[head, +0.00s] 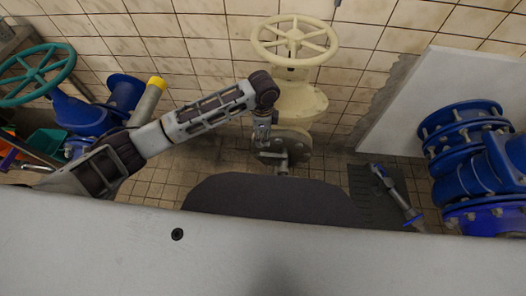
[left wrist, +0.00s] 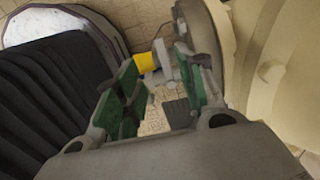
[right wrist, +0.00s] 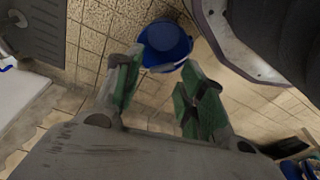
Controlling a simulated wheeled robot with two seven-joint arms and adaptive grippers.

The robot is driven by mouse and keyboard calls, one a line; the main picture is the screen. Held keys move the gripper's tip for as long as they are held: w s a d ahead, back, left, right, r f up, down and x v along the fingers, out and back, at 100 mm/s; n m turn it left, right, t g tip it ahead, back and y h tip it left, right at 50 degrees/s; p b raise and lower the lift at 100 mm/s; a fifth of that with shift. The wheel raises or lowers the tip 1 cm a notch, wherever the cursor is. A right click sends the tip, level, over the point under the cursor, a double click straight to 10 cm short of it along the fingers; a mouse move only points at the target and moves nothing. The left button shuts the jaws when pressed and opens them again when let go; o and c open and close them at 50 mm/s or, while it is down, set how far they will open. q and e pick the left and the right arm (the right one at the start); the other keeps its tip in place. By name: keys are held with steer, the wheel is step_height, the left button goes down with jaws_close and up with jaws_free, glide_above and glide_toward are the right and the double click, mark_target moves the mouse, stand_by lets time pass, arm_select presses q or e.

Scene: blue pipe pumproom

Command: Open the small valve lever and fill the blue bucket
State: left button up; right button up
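A small valve part with a yellow end (left wrist: 146,62) and grey metal beside it shows just past the fingertips of my left gripper (left wrist: 158,72). I take it for the small lever. The left gripper's green-padded fingers are apart; I cannot tell whether they touch it. In the head view the left gripper (head: 262,128) hangs in front of the cream valve's lower flange (head: 292,145). The blue bucket (right wrist: 165,45) stands on the tiled floor in the right wrist view, beyond my right gripper (right wrist: 160,68). That gripper is open and empty. I do not make out the bucket in the head view.
A cream handwheel (head: 294,42) stands above the flange. Large blue pipes (head: 475,165) are at the right, before a pale panel (head: 440,100). A blue and grey item (head: 397,195) lies on a dark mat. A teal handwheel (head: 36,75) is at the left.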

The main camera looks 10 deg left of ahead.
arm_select(q)
steer(key=f, duration=0.2)
steer(key=b, duration=0.2)
glide_above(263, 154)
steer(key=shift+f, duration=2.25)
steer(key=shift+f+b, duration=0.65)
steer(key=shift+f, duration=2.35)
arm_select(e)
step_height(263, 154, up, 8)
steer(key=a, duration=0.1)
steer(key=shift+w+a, duration=0.35)
steer(key=shift+w, duration=0.1)
arm_select(q)
jaws_close()
